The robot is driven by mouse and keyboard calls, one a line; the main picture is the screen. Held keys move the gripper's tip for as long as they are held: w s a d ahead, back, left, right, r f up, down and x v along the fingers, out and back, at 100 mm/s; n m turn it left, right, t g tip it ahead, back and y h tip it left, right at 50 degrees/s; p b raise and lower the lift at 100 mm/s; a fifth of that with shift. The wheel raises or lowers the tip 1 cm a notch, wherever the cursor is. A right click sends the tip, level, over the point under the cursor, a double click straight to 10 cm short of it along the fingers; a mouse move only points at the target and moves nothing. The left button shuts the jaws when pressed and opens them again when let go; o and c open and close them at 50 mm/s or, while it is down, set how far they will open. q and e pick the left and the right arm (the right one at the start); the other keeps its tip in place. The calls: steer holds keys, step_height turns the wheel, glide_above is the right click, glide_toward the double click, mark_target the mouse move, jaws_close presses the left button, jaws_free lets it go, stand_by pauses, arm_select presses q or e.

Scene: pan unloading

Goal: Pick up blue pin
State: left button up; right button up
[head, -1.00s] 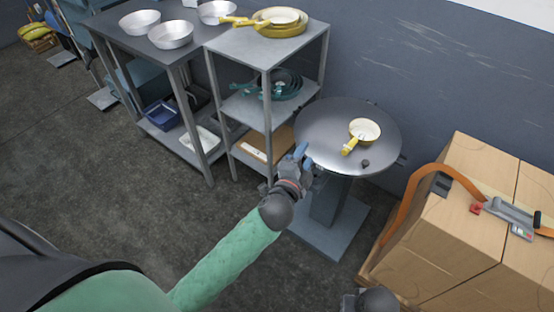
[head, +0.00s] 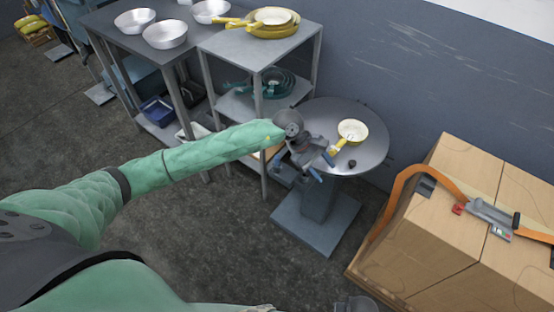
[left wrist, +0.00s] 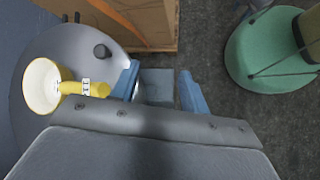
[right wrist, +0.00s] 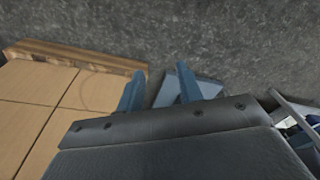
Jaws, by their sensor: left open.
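No clearly blue pin shows. My left gripper (head: 322,166) is open and empty at the table's near edge, to the left of the cylinder in the head view. My right gripper (right wrist: 160,88) is open and empty near the boxes, over the floor.
A cream pan with a yellow handle (head: 352,131) lies on the round table close to the cylinder. A metal shelf (head: 255,52) with pans stands behind my left arm.

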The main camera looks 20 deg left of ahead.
mark_target(277, 156)
arm_select(q)
steer(key=w+a+m+y, duration=0.1)
steer(key=w+a+y, duration=0.1)
steer(key=a, duration=0.3)
steer(key=w+a+y, duration=0.2)
steer(key=a+y, duration=0.1)
steer(key=a, duration=0.2)
steer(key=w+a+m+y, duration=0.1)
steer(key=w+a+y, duration=0.1)
steer(key=a, duration=0.4)
steer(key=shift+w+a+f+m+t+p, duration=0.1)
steer(key=shift+f+m+t+p, duration=0.2)
steer(key=shift+p, duration=0.1)
steer(key=shift+a+f+y+p, duration=0.2)
steer(key=shift+f+y+p, duration=0.2)
steer(key=shift+f, duration=0.9)
steer(key=f+p, duration=0.1)
steer(key=f, duration=0.1)
steer(key=f+p, duration=0.1)
steer(key=p, duration=0.1)
steer(key=shift+s+f, duration=0.2)
steer(key=shift+f, duration=0.85)
jaws_close()
arm_select(e)
steer(key=s+d+f, duration=0.1)
steer(key=f, duration=0.6)
steer(key=s+d+f, duration=0.2)
steer(key=f, duration=0.5)
steer(key=shift+s+d, duration=0.25)
steer(key=shift+d, duration=0.05)
